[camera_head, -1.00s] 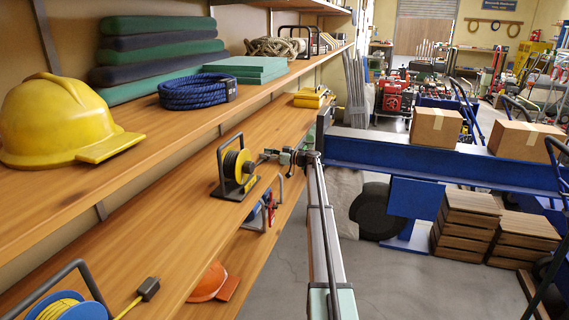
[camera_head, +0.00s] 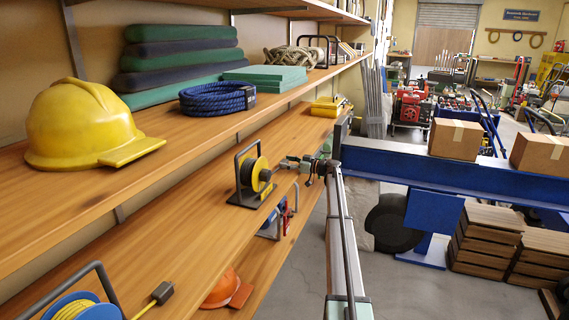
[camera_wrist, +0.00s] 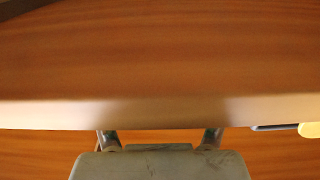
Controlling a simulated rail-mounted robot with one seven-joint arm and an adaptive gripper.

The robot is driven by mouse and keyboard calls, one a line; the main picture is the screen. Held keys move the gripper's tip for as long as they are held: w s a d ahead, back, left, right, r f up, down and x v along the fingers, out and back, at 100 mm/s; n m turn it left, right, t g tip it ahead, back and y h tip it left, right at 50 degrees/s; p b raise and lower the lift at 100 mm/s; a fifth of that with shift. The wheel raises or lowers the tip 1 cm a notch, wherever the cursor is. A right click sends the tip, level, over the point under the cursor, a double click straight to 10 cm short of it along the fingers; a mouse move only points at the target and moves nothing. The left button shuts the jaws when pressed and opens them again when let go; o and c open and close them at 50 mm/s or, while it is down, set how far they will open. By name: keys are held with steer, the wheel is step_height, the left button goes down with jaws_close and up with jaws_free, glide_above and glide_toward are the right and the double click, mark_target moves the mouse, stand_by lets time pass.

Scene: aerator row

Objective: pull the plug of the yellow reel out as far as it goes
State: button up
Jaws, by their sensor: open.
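The yellow reel (camera_head: 261,174), a yellow drum with dark winding in a dark stand, stands upright on the middle shelf near its front edge. My gripper (camera_head: 290,162) is just right of the reel, at the shelf's front edge. A gap shows between its fingers in the wrist view (camera_wrist: 160,140), with no object seen between them. The reel's plug cannot be made out in either view. A second reel, blue with yellow cord (camera_head: 72,308), stands at the lower left, its dark plug (camera_head: 163,292) lying on the shelf.
The middle shelf (camera_head: 190,228) is mostly bare between the two reels. The upper shelf holds a yellow helmet (camera_head: 80,125) and blue rope (camera_head: 215,98). An orange helmet (camera_head: 222,290) is on the shelf below. A blue beam (camera_head: 430,165) lies right of my arm.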

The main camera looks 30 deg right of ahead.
steer(key=v, duration=1)
steer(key=shift+s+d, duration=0.2)
steer(key=shift+s, duration=0.15)
